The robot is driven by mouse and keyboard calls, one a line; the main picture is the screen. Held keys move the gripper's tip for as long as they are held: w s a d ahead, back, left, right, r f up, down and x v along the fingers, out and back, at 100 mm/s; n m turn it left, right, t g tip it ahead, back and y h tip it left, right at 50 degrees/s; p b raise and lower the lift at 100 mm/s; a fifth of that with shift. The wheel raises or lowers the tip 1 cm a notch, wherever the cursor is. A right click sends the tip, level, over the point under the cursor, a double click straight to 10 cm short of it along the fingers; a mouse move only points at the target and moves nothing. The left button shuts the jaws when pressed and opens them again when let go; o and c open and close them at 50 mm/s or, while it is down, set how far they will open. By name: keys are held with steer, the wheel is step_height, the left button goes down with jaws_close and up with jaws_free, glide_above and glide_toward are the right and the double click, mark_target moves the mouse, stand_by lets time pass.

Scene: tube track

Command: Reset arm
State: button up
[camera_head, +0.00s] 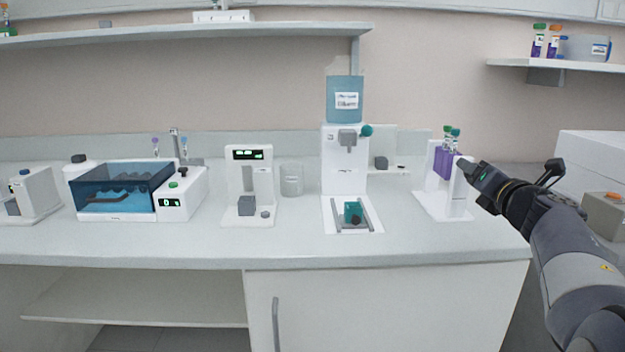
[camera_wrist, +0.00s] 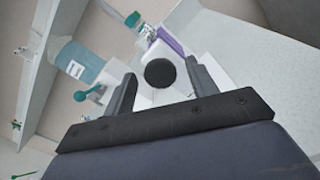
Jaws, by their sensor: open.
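My gripper (camera_head: 466,168) is at the right of the head view, beside the white tube stand (camera_head: 432,196) with its purple tubes (camera_head: 443,162) and green caps. In the wrist view my gripper (camera_wrist: 158,88) has its two dark fingers spread apart. A round black knob-like thing (camera_wrist: 160,72) shows between the fingers; I cannot tell whether it touches them. The purple part of the tube stand (camera_wrist: 168,42) shows just beyond it.
A dispenser with a teal bottle (camera_head: 345,100) stands left of the stand, with a teal block (camera_head: 353,212) on its base. Further left are a small white device (camera_head: 247,209), a glass beaker (camera_head: 291,181) and a blue-lidded bath (camera_head: 118,188). The front counter is clear.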

steer(key=s, duration=1)
steer(key=w+m+p, duration=1)
steer(key=m+p, duration=0.6)
steer(key=m, duration=0.7)
steer(key=shift+f+m, duration=0.2)
steer(key=shift+m, duration=0.1)
